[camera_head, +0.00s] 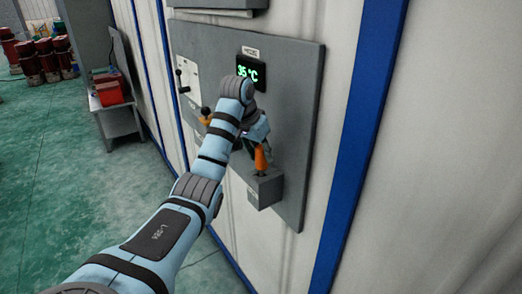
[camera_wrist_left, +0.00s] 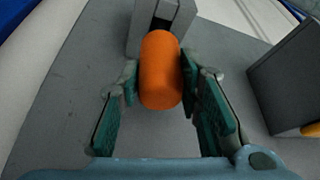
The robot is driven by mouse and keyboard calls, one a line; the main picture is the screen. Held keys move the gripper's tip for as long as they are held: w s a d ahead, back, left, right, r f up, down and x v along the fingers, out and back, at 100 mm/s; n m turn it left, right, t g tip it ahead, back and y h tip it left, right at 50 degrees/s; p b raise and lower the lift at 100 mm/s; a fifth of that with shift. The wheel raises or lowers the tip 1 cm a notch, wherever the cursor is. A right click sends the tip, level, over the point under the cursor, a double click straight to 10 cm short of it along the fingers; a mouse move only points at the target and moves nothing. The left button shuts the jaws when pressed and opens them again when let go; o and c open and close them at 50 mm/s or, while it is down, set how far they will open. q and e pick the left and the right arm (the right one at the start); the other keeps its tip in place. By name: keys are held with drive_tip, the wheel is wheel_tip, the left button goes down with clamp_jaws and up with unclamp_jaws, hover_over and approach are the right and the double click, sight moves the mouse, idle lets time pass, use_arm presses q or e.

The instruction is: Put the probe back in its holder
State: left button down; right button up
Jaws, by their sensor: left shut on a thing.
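The orange probe (camera_wrist_left: 160,72) is a rounded cylinder between the two fingers of my left gripper (camera_wrist_left: 160,90), which is shut on it. In the head view an orange piece that looks like the probe (camera_head: 261,158) shows just below my left gripper (camera_head: 257,136), upright over a grey box-shaped holder (camera_head: 266,190) on the wall panel. In the wrist view a grey block with a dark slot, seemingly the holder (camera_wrist_left: 135,32), lies beyond the far end of the probe. I cannot tell whether the probe is seated in it. My right gripper is out of view.
The grey wall panel (camera_head: 305,120) carries a green temperature display (camera_head: 249,72) and an orange-and-dark fitting (camera_head: 205,117) left of my arm. In the wrist view another grey box (camera_wrist_left: 287,80) stands close on the right. A red case (camera_head: 108,92) lies on a side table.

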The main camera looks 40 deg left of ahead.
use_arm(q)
drive_tip(key=shift+f, duration=0.6)
drive_tip(key=c, duration=1.1)
unclamp_jaws()
drive_tip(key=shift+r, duration=0.1)
